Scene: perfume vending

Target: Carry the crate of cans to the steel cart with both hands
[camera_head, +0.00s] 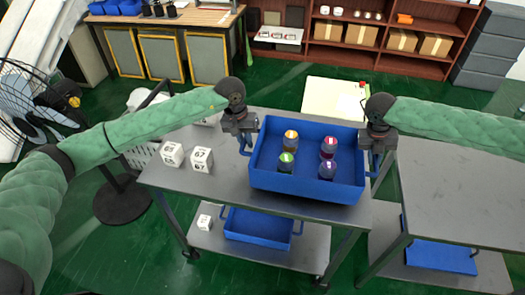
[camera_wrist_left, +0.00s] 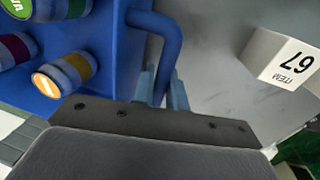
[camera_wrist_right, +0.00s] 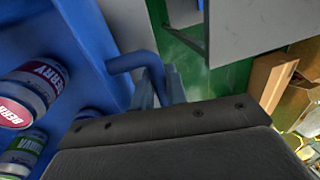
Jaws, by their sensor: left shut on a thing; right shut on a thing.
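The blue crate (camera_head: 305,187) holds several cans (camera_head: 291,140) with coloured lids, standing upright. It is over the right part of a grey metal cart (camera_head: 218,178); whether it rests on the top or hangs just above it I cannot tell. My left gripper (camera_head: 244,148) is shut on the crate's left handle (camera_wrist_left: 168,35). My right gripper (camera_head: 376,158) is shut on the right handle (camera_wrist_right: 132,62). Another grey metal cart or table (camera_head: 460,200) stands at the right, with a narrow gap between.
White item boxes (camera_head: 172,154) sit on the left of the cart top. A blue bin (camera_head: 258,228) is on its lower shelf; another blue bin (camera_head: 440,257) is low under the right table. A fan (camera_head: 30,95) stands at the left. The right tabletop is bare.

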